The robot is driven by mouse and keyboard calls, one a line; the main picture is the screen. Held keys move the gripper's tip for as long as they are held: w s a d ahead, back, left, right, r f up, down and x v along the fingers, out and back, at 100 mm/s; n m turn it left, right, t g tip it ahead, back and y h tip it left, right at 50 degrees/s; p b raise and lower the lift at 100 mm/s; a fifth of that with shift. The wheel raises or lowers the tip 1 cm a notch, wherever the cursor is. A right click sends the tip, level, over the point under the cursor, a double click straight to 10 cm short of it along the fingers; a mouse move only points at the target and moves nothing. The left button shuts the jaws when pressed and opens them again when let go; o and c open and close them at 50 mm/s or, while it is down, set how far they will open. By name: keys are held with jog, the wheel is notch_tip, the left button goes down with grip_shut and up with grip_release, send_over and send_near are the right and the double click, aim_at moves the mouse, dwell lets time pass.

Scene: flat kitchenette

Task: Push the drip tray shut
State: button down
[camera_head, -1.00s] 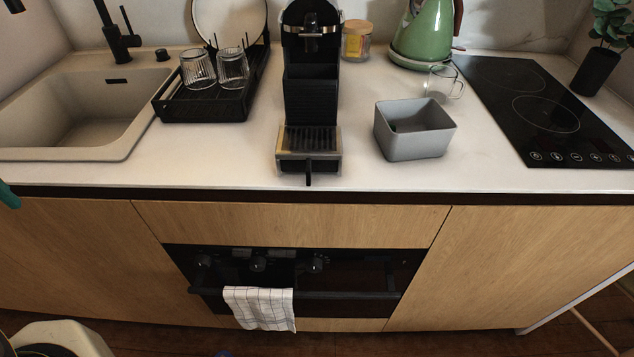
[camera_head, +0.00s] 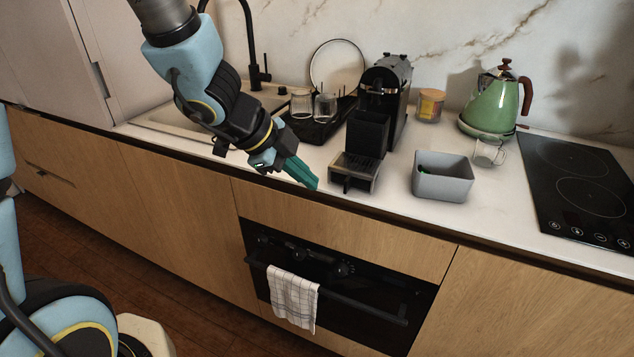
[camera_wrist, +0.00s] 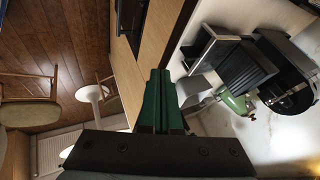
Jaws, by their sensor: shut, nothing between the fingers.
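The black coffee machine (camera_head: 385,100) stands on the white counter. Its drip tray (camera_head: 355,172) sticks out at the front towards the counter edge, with a dark grate and a small handle in front. My gripper (camera_head: 314,184) has green fingers, shut and empty. It is to the left of the drip tray near the counter's front edge, apart from it. In the wrist view the gripper (camera_wrist: 160,78) points along the counter edge.
A grey bin (camera_head: 443,182) stands right of the tray, with a glass cup (camera_head: 489,152) and green kettle (camera_head: 492,105) behind. A black dish rack (camera_head: 300,128) with glasses is at the left. A towel (camera_head: 293,298) hangs on the oven handle below. Counter is bare in front of the bin.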

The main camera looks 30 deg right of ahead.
jog(key=w+d+f+b, duration=0.1)
jog(key=d+f, duration=0.5)
jog(key=d, duration=0.2)
jog(key=shift+w+d+f, duration=0.15)
jog(key=shift+w+f, duration=0.15)
jog(key=shift+w, duration=0.1)
